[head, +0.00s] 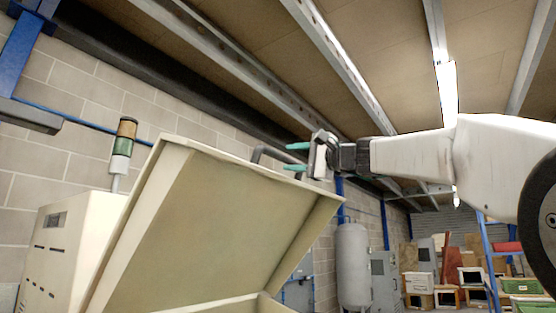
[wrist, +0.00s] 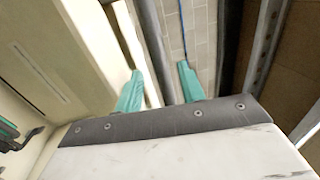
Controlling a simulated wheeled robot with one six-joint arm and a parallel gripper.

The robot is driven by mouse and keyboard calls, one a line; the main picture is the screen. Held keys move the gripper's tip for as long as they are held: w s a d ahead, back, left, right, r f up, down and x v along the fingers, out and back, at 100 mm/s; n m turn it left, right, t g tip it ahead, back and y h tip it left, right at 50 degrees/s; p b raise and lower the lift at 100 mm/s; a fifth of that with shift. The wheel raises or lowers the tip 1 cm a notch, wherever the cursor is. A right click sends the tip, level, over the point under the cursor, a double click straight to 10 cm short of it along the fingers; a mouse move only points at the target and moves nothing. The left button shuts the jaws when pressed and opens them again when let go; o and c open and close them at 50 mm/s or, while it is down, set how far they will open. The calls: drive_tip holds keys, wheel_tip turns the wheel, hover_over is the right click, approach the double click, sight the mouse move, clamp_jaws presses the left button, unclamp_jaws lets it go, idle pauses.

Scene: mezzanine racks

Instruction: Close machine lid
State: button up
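The machine lid (head: 235,215) is a cream panel, raised and tilted open, showing its inner face in the head view. A dark grey handle (head: 267,152) stands at its upper edge, partly hidden behind the lid. My gripper (head: 296,157) is at the lid's upper right edge, its teal fingers pointing left toward the handle. In the wrist view my gripper (wrist: 158,86) is open, with a grey bar (wrist: 149,40) between the fingers that looks like the handle. I cannot tell whether either finger touches it. A cream surface (wrist: 50,60) fills the left of that view.
A cream cabinet (head: 68,250) with a signal lamp (head: 123,150) stands at the left by a block wall. A grey tank (head: 353,265) and shelves with boxes (head: 445,280) are at the back right. Ceiling beams (head: 325,50) run overhead.

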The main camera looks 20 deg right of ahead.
sight(284, 158)
drive_tip(key=shift+x, duration=2.15)
clamp_jaws()
